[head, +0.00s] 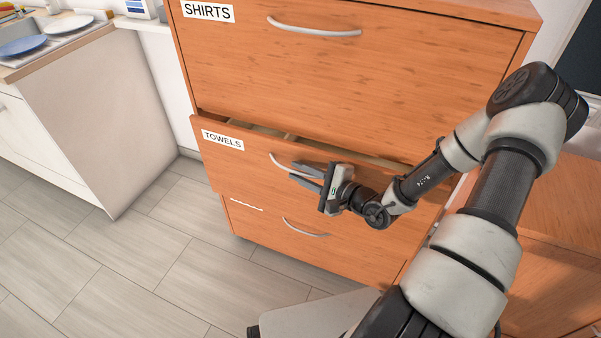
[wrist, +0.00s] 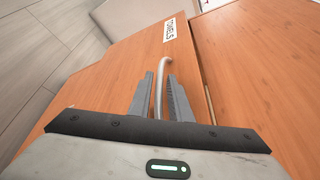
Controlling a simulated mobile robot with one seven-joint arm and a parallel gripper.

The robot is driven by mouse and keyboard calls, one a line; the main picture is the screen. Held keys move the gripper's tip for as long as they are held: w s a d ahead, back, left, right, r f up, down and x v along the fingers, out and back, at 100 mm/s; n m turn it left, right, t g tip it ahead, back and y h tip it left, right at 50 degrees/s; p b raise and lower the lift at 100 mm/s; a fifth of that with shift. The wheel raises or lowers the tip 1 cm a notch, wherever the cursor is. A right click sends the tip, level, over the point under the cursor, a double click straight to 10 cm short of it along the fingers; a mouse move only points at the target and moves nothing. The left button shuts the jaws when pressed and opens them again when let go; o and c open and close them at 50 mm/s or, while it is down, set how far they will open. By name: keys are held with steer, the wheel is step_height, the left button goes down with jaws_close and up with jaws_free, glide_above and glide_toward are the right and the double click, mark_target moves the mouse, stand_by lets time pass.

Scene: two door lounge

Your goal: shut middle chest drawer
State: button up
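The middle drawer (head: 228,165) of the wooden chest carries a TOWELS label and stands partly pulled out, with a gap showing along its top edge. Its curved silver handle (head: 276,164) is on its front. My gripper (head: 298,172) is at this handle. In the wrist view, the two fingers (wrist: 160,92) are apart, with the handle (wrist: 164,60) running between them. I cannot tell whether either finger touches the handle. The drawer front (wrist: 110,75) fills much of the wrist view. Part of the handle and the drawer's right side are hidden behind my arm.
The SHIRTS drawer (head: 350,80) above looks closed. The lower drawer (head: 260,228) sits farther back than the middle one. A white counter unit (head: 95,120) with plates stands at left. Grey tiled floor (head: 120,270) is clear in front of the chest at left.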

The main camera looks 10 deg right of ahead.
mark_target(307, 162)
jaws_close()
steer(key=w+d, duration=0.2)
steer(key=w, duration=0.1)
steer(key=shift+w+d, duration=0.25)
steer(key=shift+d, duration=0.05)
jaws_free()
steer(key=shift+s, duration=0.1)
steer(key=p+v, duration=0.2)
steer(key=v, duration=1.5)
steer(key=shift+r, duration=0.15)
steer(key=shift+s, duration=0.1)
